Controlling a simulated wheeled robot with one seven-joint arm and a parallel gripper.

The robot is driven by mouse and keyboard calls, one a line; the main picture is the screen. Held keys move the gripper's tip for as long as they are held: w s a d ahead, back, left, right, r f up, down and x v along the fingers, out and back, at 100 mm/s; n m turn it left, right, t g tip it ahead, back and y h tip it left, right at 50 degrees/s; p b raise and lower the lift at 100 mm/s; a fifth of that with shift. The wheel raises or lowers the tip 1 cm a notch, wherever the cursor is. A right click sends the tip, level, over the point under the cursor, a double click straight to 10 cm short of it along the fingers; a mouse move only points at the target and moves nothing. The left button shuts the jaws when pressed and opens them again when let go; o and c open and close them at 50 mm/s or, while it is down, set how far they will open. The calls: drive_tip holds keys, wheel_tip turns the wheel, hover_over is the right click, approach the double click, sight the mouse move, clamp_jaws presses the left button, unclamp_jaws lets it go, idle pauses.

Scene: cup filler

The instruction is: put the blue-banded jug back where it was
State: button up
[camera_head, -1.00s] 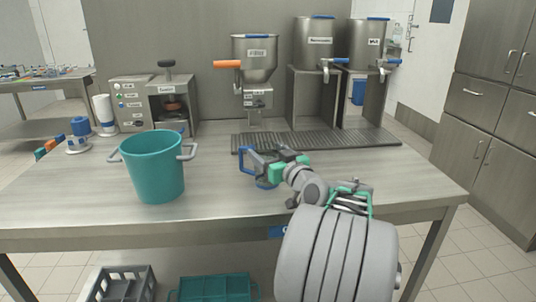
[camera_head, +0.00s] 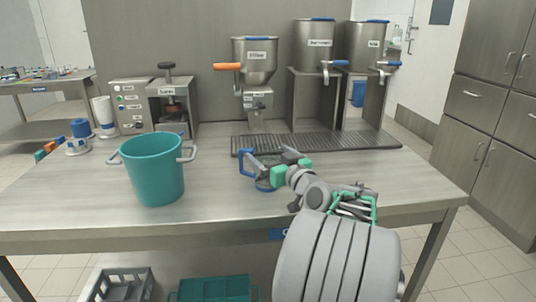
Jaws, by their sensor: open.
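The blue-banded jug (camera_head: 264,183) stands on the steel table, in front of the drip grating, with its blue handle (camera_head: 244,163) to the left. My gripper (camera_head: 269,160) is at the jug, coming from the right, with its jaws open. The jaws and the wrist hide much of the jug's upper part. I cannot tell whether a finger touches it.
A teal bucket (camera_head: 152,170) with grey handles stands to the left. The drip grating (camera_head: 300,141) lies behind the jug, below the filler hopper (camera_head: 254,60) and two steel tanks. A lidding machine (camera_head: 170,105) stands at the back left. The table's front left is clear.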

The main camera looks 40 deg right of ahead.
drive_tip(key=v, duration=1.1)
drive_tip(key=w+a+f+n+g+y+p, duration=0.1)
drive_tip(key=w+a+g+y+p, duration=0.3)
drive_tip(key=a, duration=0.6)
drive_tip(key=w+a+f+n+g+y+p, duration=0.1)
drive_tip(key=w+a+n+g+p, duration=0.15)
drive_tip(key=a+p, duration=0.6)
drive_tip(key=s+a+r+m+g+h+p, duration=0.1)
drive_tip(key=s+a+r+g+p, duration=0.1)
drive_tip(key=s+a+g+p, duration=0.5)
drive_tip(key=s+a+p, duration=0.1)
drive_tip(key=s+a, duration=0.3)
drive_tip(key=a, duration=0.4)
drive_tip(key=shift+s+r, duration=0.2)
drive_tip(key=shift+s, duration=0.05)
drive_tip(key=shift+g, duration=0.25)
